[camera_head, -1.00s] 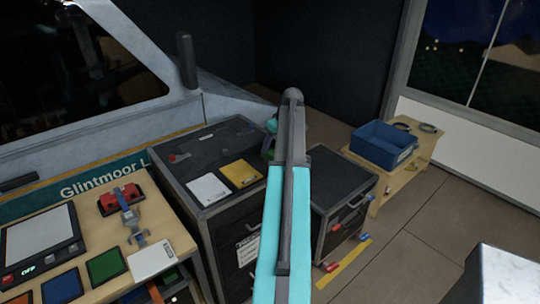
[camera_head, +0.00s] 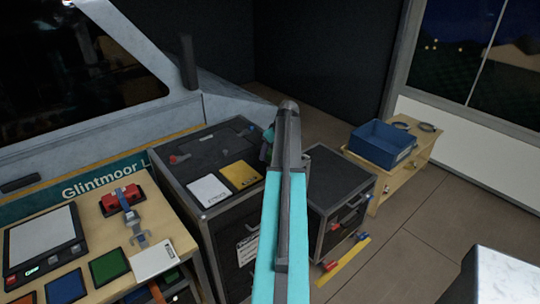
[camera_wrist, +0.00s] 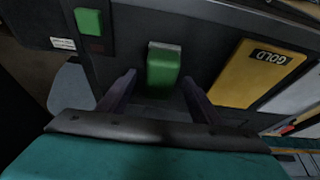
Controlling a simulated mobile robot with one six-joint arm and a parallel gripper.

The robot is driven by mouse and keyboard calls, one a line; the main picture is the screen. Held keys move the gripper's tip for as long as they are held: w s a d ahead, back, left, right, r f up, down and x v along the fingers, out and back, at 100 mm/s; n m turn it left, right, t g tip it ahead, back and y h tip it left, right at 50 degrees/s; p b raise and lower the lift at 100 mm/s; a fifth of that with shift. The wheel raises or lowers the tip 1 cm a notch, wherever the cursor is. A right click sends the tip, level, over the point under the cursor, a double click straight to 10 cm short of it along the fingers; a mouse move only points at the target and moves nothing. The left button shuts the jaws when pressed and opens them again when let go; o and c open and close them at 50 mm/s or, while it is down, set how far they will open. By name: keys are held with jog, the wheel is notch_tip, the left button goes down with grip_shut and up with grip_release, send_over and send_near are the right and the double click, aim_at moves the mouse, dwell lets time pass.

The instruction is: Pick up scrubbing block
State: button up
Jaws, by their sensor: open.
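A green block with a pale grey band along one end (camera_wrist: 164,68) is in the upper middle of the wrist view; it looks like the scrubbing block. It sits on a dark surface. My gripper (camera_wrist: 158,82) is open, with its two dark fingers pointing towards the block, one on either side of its near end. I cannot tell whether the fingers touch it. A second, smaller green block (camera_wrist: 88,21) lies to the upper left. In the head view my own arm hides the gripper and the block.
A yellow card marked GOLD (camera_wrist: 252,72) lies right of the block, on the dark cabinet top (camera_head: 215,142). A lower dark cabinet (camera_head: 340,178) stands to the right. Beyond it is a blue bin (camera_head: 383,145) on a wooden bench. A wooden worktop (camera_head: 110,240) is at left.

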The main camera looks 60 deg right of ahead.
jog(key=shift+w+f, duration=0.2)
jog(key=shift+f, duration=0.35)
jog(key=shift+c, duration=0.3)
jog(key=c, duration=1.2)
jog(key=shift+o, duration=0.2)
jog(key=shift+r, duration=0.15)
jog(key=shift+d+r+b, duration=0.1)
jog(key=shift+r+b, duration=0.75)
jog(key=shift+r, duration=0.8)
jog(key=s+a+b, duration=0.2)
jog(key=s+a, duration=0.1)
jog(key=s, duration=0.4)
jog(key=s+a+r+b, duration=0.1)
jog(key=s+a+b, duration=0.1)
jog(key=s, duration=0.5)
jog(key=shift+s+a+r, duration=0.25)
jog(key=shift+s+a, duration=0.1)
jog(key=shift+a, duration=0.4)
